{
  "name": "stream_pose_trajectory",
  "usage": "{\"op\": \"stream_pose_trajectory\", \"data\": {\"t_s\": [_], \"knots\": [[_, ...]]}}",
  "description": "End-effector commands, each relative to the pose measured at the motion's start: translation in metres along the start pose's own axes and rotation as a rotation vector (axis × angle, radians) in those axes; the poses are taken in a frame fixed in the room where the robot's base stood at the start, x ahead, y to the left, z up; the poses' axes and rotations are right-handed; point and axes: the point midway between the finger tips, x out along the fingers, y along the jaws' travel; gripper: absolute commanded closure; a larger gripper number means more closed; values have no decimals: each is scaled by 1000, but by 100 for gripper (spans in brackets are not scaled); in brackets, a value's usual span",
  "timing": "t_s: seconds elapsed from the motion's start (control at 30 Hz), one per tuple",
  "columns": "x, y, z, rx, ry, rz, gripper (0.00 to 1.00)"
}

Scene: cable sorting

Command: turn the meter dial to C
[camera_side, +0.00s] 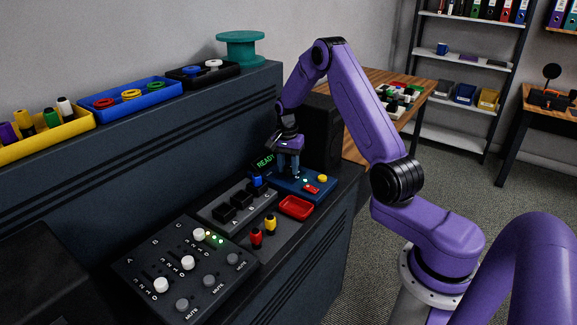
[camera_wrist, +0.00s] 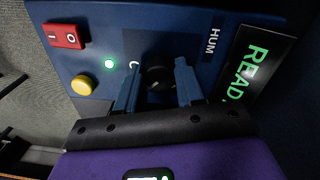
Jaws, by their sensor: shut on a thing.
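The meter is a dark blue box (camera_side: 318,191) on the bench in the side view; its face (camera_wrist: 160,20) fills much of the wrist view. Its black round dial (camera_wrist: 157,78) sits between my two fingers in the wrist view; the fingers hide it in the side view. My gripper (camera_side: 288,168) points down at the box and is shut on the dial, one finger on each side (camera_wrist: 155,72). A white letter C (camera_wrist: 134,64) shows beside the left finger. I cannot clearly read where the dial points. Other letters are hidden or unclear.
The meter has a red rocker switch (camera_wrist: 63,36), a yellow button (camera_wrist: 81,87) and a lit green lamp (camera_wrist: 109,64). A READY display (camera_side: 265,161) stands behind. A red tray (camera_side: 296,208), a socket block (camera_side: 236,206) and a slider panel (camera_side: 187,272) are nearby.

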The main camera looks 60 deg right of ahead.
Motion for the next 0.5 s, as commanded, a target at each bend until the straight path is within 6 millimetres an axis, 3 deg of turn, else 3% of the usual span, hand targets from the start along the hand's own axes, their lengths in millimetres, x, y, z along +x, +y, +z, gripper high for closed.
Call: {"op": "stream_pose_trajectory", "data": {"t_s": [0.5], "knots": [[-1,-1,-1,483,-20,0,93]]}}
